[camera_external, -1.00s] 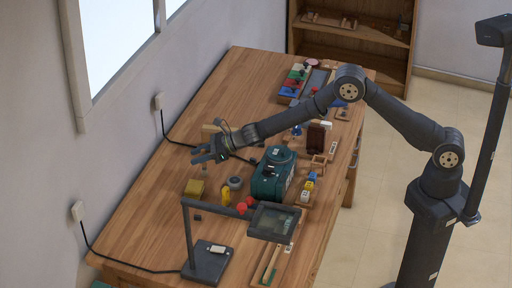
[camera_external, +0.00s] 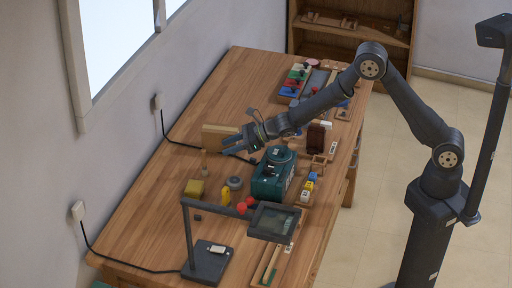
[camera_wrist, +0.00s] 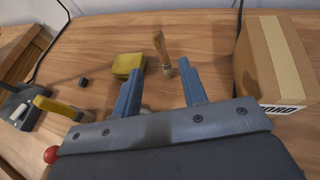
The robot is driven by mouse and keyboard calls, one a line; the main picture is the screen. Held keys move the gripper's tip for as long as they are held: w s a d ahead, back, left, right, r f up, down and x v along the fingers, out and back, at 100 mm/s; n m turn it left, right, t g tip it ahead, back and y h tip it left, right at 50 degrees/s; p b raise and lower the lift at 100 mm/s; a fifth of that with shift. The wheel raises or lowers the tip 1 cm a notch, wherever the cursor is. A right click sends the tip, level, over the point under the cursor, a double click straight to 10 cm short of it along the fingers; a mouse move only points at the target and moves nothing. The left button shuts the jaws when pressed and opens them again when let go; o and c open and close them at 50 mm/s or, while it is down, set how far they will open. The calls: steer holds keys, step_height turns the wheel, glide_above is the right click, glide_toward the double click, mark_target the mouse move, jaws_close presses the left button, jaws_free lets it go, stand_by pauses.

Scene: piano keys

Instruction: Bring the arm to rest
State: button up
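My gripper (camera_external: 232,146) hangs above the wooden table (camera_external: 190,105), near its middle, at the end of my outstretched arm. In the wrist view its two blue-grey fingers (camera_wrist: 158,92) stand apart with nothing between their tips.
A teal machine (camera_external: 270,182) stands below and right of my gripper. A cardboard box (camera_wrist: 268,62) is at the right in the wrist view. A yellow block (camera_external: 194,188) and a desk lamp (camera_external: 187,235) stand nearer the front. The table's far left is clear.

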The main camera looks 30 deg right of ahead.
steer(key=x, duration=1.2)
steer(key=shift+w+a, duration=0.1)
steer(key=w+d+r, duration=0.5)
steer(key=d+r, duration=0.6)
steer(key=d, duration=0.1)
steer(key=s+d+n+g+y, duration=0.1)
steer(key=s+d+n+g, duration=0.15)
steer(key=d, duration=0.95)
steer(key=s+d+n+g, duration=0.1)
steer(key=d+n+g, duration=0.15)
steer(key=d, duration=0.95)
steer(key=shift+s+a+f, duration=0.25)
steer(key=shift+a+f, duration=0.2)
steer(key=shift+a, duration=0.2)
steer(key=shift+s+a+f, duration=0.25)
steer(key=shift+a+f, duration=0.25)
steer(key=shift+a, duration=0.15)
steer(key=shift+s+a+f, duration=0.2)
steer(key=shift+a+f, duration=0.25)
steer(key=shift+a, duration=0.25)
